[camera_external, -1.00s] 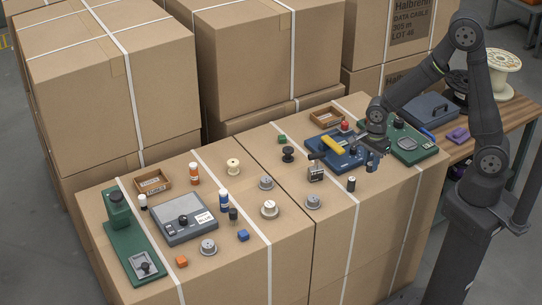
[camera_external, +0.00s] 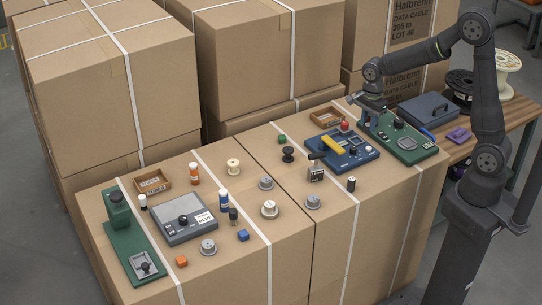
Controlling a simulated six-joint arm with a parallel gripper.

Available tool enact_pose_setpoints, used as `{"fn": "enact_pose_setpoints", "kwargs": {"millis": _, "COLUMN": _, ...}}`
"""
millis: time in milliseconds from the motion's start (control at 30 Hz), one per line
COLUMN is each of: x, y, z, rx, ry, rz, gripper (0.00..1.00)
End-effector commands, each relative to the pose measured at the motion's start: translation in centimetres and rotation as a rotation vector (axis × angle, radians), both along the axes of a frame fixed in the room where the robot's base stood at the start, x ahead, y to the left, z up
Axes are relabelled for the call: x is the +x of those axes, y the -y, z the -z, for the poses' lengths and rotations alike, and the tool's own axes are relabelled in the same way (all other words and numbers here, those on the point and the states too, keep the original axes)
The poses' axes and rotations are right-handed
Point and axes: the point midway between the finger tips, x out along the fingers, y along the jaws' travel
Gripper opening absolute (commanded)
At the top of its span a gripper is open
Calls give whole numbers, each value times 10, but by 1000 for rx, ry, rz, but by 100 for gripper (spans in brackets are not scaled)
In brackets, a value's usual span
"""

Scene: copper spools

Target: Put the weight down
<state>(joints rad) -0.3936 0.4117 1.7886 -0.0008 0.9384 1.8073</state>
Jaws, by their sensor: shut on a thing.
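My gripper (camera_external: 371,101) is small in the view, at the back right of the carton tops, by the far left end of the green device (camera_external: 425,150). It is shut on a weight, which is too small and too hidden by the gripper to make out. I cannot tell whether the weight touches anything below. Several round grey weights stand on the cartons, among them one (camera_external: 313,202) in the middle, one (camera_external: 270,209) to its left and one (camera_external: 208,247) near the front.
A blue device (camera_external: 368,157) with a yellow bar (camera_external: 333,144) stands left of the green device. A grey scale (camera_external: 185,217) and another green device (camera_external: 127,246) stand at left. A small open box (camera_external: 326,117) is at the back. Bare cardboard lies at front right.

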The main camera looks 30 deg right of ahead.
Motion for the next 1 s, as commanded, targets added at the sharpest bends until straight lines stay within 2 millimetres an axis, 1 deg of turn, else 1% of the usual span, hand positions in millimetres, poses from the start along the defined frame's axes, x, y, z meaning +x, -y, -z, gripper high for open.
{"fn": "enact_pose_setpoints", "kwargs": {"millis": 33, "x": 18, "y": -11, "z": -3, "rx": 0, "ry": 1, "rz": -2, "gripper": 0}}
{"fn": "enact_pose_setpoints", "kwargs": {"millis": 200, "x": 69, "y": -44, "z": -12, "rx": 0, "ry": 0, "rz": -1, "gripper": 0}}
{"fn": "enact_pose_setpoints", "kwargs": {"millis": 300, "x": 96, "y": -63, "z": -17, "rx": 0, "ry": 0, "rz": -1, "gripper": 0}}
{"fn": "enact_pose_setpoints", "kwargs": {"millis": 400, "x": 119, "y": -80, "z": -21, "rx": 0, "ry": 0, "rz": 0, "gripper": 0}}
{"fn": "enact_pose_setpoints", "kwargs": {"millis": 500, "x": 137, "y": -94, "z": -24, "rx": 0, "ry": -1, "rz": 0, "gripper": 0}}
{"fn": "enact_pose_setpoints", "kwargs": {"millis": 600, "x": 149, "y": -104, "z": -26, "rx": 0, "ry": -1, "rz": 0, "gripper": 0}}
{"fn": "enact_pose_setpoints", "kwargs": {"millis": 767, "x": 158, "y": -114, "z": -26, "rx": 0, "ry": -2, "rz": 0, "gripper": 0}}
{"fn": "enact_pose_setpoints", "kwargs": {"millis": 867, "x": 158, "y": -127, "z": -19, "rx": -1, "ry": -3, "rz": -1, "gripper": 0}}
{"fn": "enact_pose_setpoints", "kwargs": {"millis": 967, "x": 157, "y": -147, "z": -7, "rx": 0, "ry": -3, "rz": -3, "gripper": 0}}
{"fn": "enact_pose_setpoints", "kwargs": {"millis": 1000, "x": 156, "y": -157, "z": -1, "rx": -1, "ry": -3, "rz": -4, "gripper": 0}}
